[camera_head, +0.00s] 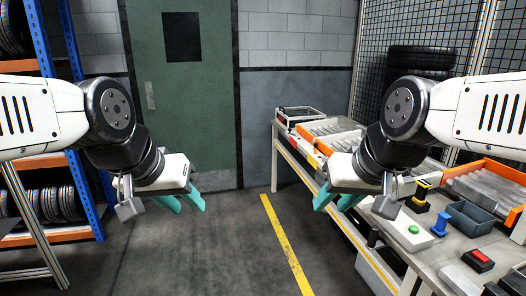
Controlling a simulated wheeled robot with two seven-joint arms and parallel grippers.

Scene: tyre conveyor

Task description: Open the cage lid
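A tall black wire-mesh cage wall (380,38) stands at the back right, with a stack of dark tyres (420,57) behind it. I cannot make out a lid on it; my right arm hides part of the mesh. My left gripper (185,204) hangs in the air at centre left, in front of the green door, with its teal fingers apart and nothing between them. My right gripper (337,202) is in the air by the left edge of the workbench, its teal fingers also apart and empty. Neither gripper touches the cage.
The workbench (437,258) at right carries grey roller trays (328,127), an orange-ended tray (484,186), a grey bin (470,218) and a green-button box (410,231). A blue-orange tyre rack (72,170) stands left. The floor by the yellow line (285,245) is clear.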

